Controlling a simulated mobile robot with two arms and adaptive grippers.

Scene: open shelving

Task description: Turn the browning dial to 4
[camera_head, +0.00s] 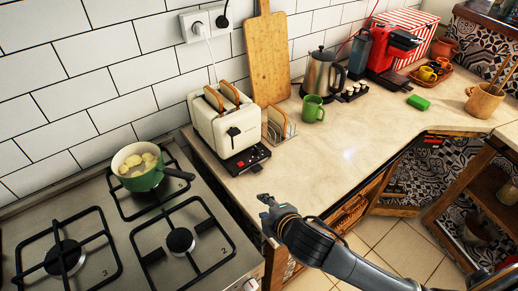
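A cream toaster (222,128) with two slices of bread (230,92) in its slots stands on the counter beside the stove. A black knob or lever (233,132) is on its front face. Below it is a dark control panel (247,159) with a small red spot. The browning dial and its numbers are too small to make out. My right gripper (267,203) is in front of the toaster, near the counter's front edge, apart from the panel. Its fingers are too small to tell open from shut. My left gripper is not in view.
Left is a gas stove with a green pot (141,167) on it. A toast rack (279,128), green mug (312,108) and kettle (321,75) stand right of the toaster. A cutting board (267,58) leans behind. The counter at the middle right is clear.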

